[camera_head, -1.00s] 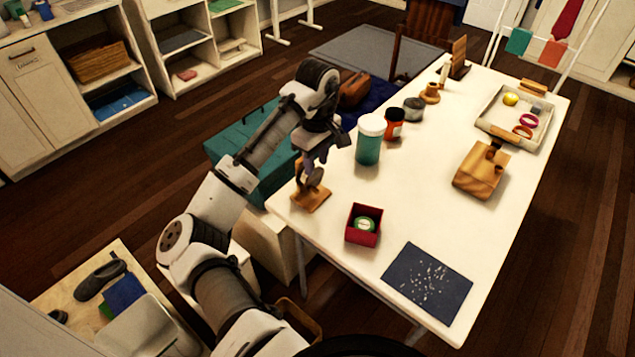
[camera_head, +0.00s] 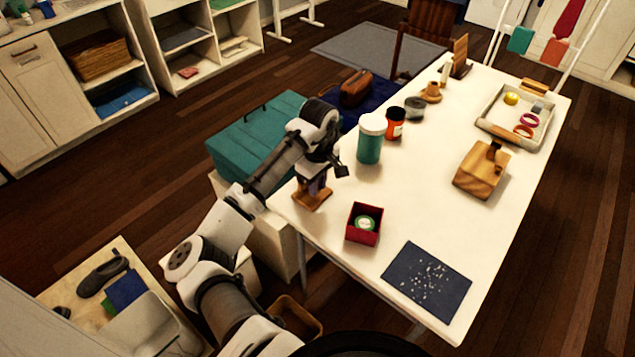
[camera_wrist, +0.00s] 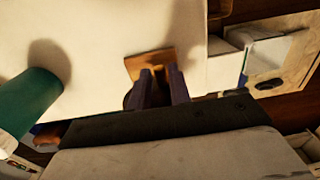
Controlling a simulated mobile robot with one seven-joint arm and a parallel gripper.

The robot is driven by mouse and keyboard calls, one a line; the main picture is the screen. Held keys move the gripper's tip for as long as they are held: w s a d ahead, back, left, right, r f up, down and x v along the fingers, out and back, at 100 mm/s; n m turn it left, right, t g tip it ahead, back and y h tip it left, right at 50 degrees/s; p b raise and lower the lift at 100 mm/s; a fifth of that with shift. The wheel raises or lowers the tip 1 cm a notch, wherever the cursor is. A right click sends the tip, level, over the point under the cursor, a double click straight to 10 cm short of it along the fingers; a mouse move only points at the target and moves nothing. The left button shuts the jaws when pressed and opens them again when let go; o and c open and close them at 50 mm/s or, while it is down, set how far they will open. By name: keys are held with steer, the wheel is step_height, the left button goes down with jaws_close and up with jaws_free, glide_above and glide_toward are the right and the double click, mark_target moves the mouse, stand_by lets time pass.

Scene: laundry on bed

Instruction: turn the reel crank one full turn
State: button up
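The reel stands on a small wooden base (camera_head: 314,200) at the table's near left corner. The base also shows in the wrist view (camera_wrist: 148,63). My gripper (camera_head: 318,187) points down right over the reel and hides most of it, including the crank. In the wrist view, its two purple fingers (camera_wrist: 159,88) reach down at the base with a gap between them. A small brown part and a dark rounded part of the reel show at the fingers. I cannot tell whether the fingers touch or grip the crank.
A teal jar with a white lid (camera_head: 370,143) stands behind the reel, and a red box (camera_head: 350,236) stands to its right. A wooden block (camera_head: 480,172) and a dark mat (camera_head: 410,270) lie further right. Bare table separates them.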

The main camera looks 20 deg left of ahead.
jaws_close()
steer(key=shift+d+t+h+p, duration=0.1)
steer(key=shift+t+h+p, duration=0.2)
steer(key=shift+t+p, duration=0.6)
